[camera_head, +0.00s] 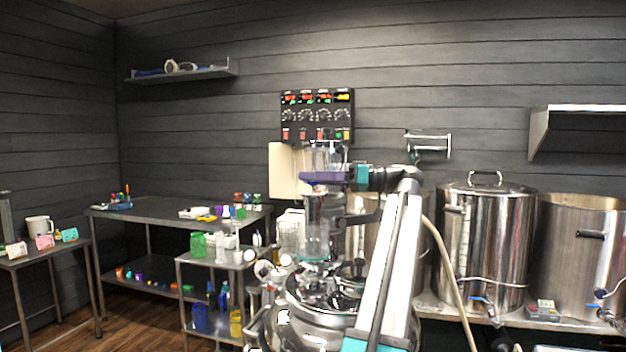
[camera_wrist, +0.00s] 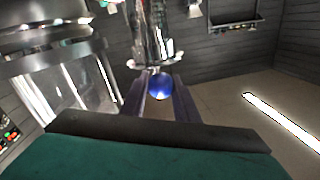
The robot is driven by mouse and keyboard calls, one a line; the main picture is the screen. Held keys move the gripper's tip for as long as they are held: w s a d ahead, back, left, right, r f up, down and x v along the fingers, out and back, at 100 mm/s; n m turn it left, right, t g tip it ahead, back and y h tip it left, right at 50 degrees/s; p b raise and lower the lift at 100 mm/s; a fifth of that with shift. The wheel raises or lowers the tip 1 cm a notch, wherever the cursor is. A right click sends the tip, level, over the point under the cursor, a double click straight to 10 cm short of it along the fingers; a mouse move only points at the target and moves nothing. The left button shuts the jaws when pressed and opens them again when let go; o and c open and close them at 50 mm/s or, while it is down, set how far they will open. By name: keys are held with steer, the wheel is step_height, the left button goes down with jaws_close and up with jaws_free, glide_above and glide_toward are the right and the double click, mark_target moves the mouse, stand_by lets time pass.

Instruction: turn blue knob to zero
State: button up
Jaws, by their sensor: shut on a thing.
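The blue knob (camera_wrist: 160,92) shows in the wrist view as a round, shiny blue thing between the two dark fingers of my gripper (camera_wrist: 160,97). The fingers are shut on it. Just beyond it is a clear glass and metal fitting (camera_wrist: 152,45). In the head view my gripper (camera_head: 322,178) reaches left across a clear glass column (camera_head: 322,215) above a round steel vessel (camera_head: 330,305). The blue knob cannot be made out there. I cannot read the knob's turn position.
A black control panel (camera_head: 317,116) with lit displays and dials hangs on the wall behind. Large steel kettles (camera_head: 485,245) stand on a bench at right. A small cart (camera_head: 215,262) with bottles stands left of the vessel, and a steel table (camera_head: 165,222) behind it.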

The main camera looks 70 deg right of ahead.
steer(key=n+y, duration=0.2)
steer(key=shift+d+f+g+y, duration=0.1)
steer(key=shift+f+g+y, duration=0.05)
steer(key=shift+g+y, duration=0.2)
steer(key=shift+n+g+y+p, duration=0.3)
steer(key=shift+n+y, duration=0.2)
steer(key=shift+y, duration=0.25)
steer(key=shift+a+f+y, duration=0.1)
steer(key=shift+a+y, duration=0.1)
steer(key=shift+y, duration=0.1)
steer(key=o, duration=1.1)
steer(key=shift+c, duration=0.2)
steer(key=shift+d, duration=0.1)
